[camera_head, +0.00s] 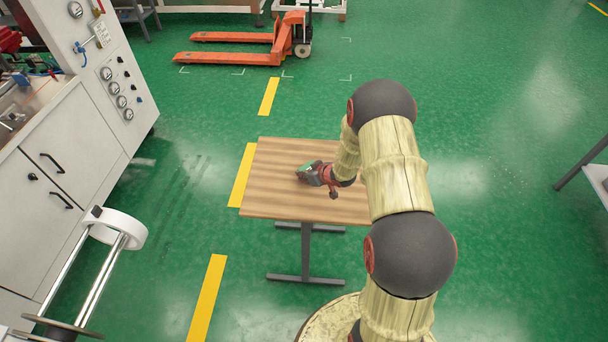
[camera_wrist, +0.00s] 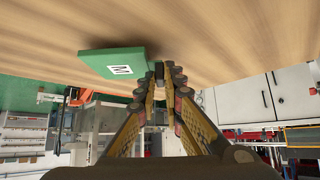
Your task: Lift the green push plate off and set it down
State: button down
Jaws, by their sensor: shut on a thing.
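The green push plate (camera_wrist: 110,63) is a flat green piece with a white label marked "M". In the wrist view it lies to the left of the fingertips, against the wooden table surface. My gripper (camera_wrist: 166,74) is shut on its edge, with the fingertips close together. In the head view my gripper (camera_head: 318,174) is over the middle of the wooden table (camera_head: 275,200), and a bit of green shows at its tip. A dark shadow borders the plate; I cannot tell whether it touches the table or hangs just above it.
The table top around my gripper is bare. A white machine cabinet (camera_head: 70,150) with gauges and a roller (camera_head: 118,228) stand at the left. An orange pallet jack (camera_head: 240,57) is parked on the green floor behind. A table corner (camera_head: 596,180) shows at the right edge.

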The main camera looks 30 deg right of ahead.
jog(key=shift+f, duration=0.45)
jog(key=c, duration=1.8)
grip_release()
jog(key=shift+c, duration=0.2)
jog(key=shift+r, duration=0.1)
jog(key=v, duration=1.1)
jog(key=shift+s+r, duration=0.25)
jog(key=shift+s, duration=0.1)
